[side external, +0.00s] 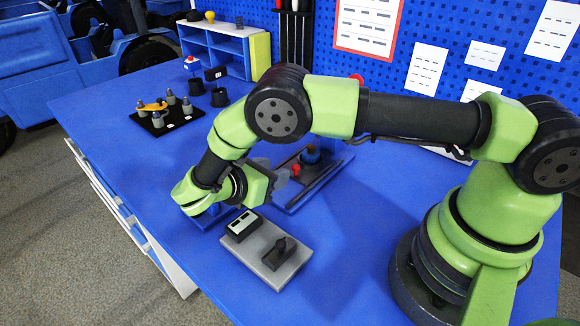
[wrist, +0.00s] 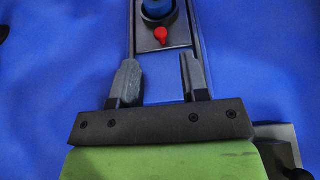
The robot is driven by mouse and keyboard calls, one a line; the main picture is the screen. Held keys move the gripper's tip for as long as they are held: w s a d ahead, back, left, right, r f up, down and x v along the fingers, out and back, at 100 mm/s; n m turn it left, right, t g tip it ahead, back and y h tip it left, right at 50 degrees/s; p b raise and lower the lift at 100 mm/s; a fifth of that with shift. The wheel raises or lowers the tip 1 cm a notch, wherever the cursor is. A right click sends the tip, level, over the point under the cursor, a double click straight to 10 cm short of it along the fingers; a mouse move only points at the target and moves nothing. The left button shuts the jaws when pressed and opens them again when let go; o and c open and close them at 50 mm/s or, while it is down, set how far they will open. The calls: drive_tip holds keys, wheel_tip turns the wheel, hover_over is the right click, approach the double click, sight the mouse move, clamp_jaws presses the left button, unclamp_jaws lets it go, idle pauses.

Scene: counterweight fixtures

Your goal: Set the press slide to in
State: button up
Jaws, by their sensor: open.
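The press fixture (side external: 318,184) lies on the blue bench, with dark parallel rails on a blue base. Its slide carries a round blue-topped part (wrist: 157,9) and a red knob (wrist: 161,34); the red knob also shows in the side external view (side external: 295,170). My gripper (wrist: 160,70) is open and empty in the wrist view, its two grey fingers apart and pointing toward the knob, with a gap between them and it. In the side external view my gripper (side external: 275,173) is low beside the fixture, partly hiding it. I cannot read any in or out marking.
A grey plate (side external: 268,252) with a black lever and a pale display box sits close to my wrist. A black tray (side external: 168,120) with grey pegs and black cups (side external: 219,97) stand farther back. A blue shelf (side external: 223,45) is behind.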

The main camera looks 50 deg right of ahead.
sight(295, 167)
drive_tip(key=x, duration=0.6)
drive_tip(key=shift+d+f, duration=0.1)
